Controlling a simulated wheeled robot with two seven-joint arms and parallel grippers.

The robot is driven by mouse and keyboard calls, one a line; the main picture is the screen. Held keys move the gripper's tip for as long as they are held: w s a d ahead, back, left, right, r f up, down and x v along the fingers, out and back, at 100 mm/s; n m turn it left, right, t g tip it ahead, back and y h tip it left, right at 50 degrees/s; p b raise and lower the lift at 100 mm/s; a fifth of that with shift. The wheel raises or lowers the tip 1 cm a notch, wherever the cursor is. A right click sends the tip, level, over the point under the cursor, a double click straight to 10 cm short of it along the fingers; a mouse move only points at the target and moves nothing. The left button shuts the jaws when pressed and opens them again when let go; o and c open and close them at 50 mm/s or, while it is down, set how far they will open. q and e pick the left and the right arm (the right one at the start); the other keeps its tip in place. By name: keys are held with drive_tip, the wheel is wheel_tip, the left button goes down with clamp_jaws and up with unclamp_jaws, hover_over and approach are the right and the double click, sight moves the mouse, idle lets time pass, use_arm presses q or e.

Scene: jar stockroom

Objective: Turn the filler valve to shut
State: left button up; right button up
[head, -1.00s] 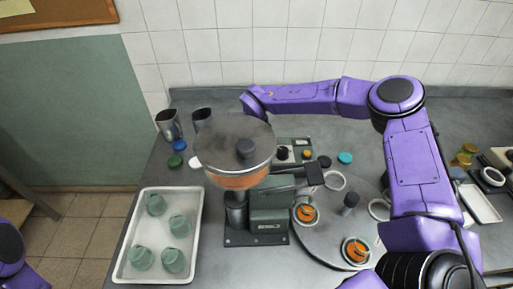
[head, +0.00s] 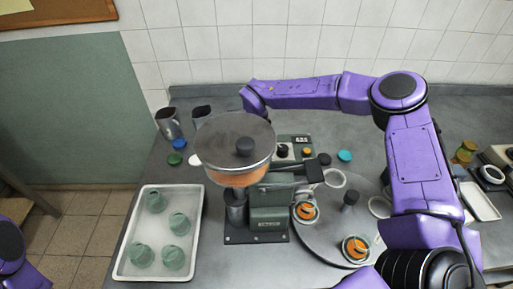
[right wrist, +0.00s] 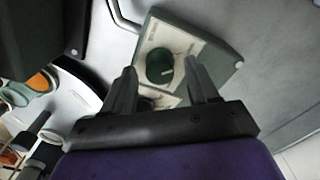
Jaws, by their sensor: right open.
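The filler (head: 268,210) stands mid-bench in the head view, a green body under a round hopper (head: 236,145) with a dark-knobbed lid and orange contents. A dark block (head: 313,170) sits at the right end of its green arm. Behind it is a control box (head: 295,141) with a dark knob and an orange button. My right gripper (right wrist: 160,67) is open and empty in the right wrist view. Its fingers appear either side of a dark green round knob (right wrist: 160,66) on a pale panel; contact cannot be told. The hopper hides this gripper in the head view. My left gripper is out of view.
A white tray (head: 128,235) with several green jars is at the left. A turntable (head: 318,243) with orange-filled jars is right of the filler. Metal cups (head: 168,123) and coloured lids (head: 176,159) lie at the back left. The bench front right is covered by my arm.

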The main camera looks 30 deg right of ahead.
wheel_tip(320, 180, up, 10)
drive_tip(key=b, duration=0.2)
drive_tip(key=shift+f, duration=0.1)
